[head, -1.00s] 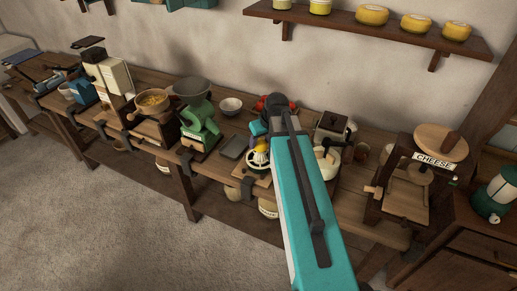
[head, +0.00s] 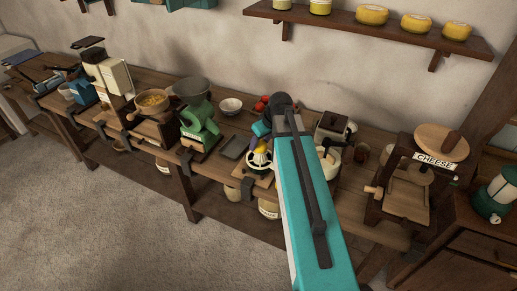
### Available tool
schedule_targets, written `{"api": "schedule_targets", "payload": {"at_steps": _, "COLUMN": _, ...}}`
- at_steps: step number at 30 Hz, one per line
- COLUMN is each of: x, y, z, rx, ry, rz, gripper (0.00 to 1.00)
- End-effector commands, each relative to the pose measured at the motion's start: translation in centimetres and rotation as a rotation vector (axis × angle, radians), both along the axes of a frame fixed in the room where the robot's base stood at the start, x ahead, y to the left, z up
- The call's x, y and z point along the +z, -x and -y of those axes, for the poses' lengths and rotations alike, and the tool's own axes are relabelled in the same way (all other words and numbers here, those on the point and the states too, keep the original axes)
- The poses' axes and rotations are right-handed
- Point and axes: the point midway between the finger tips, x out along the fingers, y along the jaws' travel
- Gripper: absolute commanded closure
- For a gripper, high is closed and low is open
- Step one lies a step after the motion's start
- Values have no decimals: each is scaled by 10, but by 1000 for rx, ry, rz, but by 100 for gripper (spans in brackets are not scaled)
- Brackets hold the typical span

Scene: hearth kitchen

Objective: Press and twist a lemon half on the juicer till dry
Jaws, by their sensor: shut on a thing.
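The juicer (head: 259,162) is a small white, ribbed-looking piece with a dark rim, standing on a wooden board on the long bench. My teal arm reaches over the bench from the lower right. My gripper (head: 259,146) is small and partly hidden behind the arm, just above the juicer. It is shut on a yellow lemon half (head: 262,145), which shows at the top of the juicer. I cannot tell whether the lemon touches the juicer's cone.
A grey slab (head: 235,147) and a green grinder (head: 200,125) stand left of the juicer. A white bowl (head: 231,106) and red tomato-like items (head: 262,103) lie behind. A cream pot (head: 328,165) and cheese press (head: 410,190) stand right. The floor in front is clear.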

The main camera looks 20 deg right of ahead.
Motion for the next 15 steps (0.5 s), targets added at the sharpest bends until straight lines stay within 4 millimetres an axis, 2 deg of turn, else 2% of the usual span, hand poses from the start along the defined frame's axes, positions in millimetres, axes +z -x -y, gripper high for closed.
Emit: {"api": "schedule_targets", "payload": {"at_steps": 15, "x": -3, "y": 0, "z": 1, "rx": -296, "ry": 0, "rz": 1, "gripper": 80}}
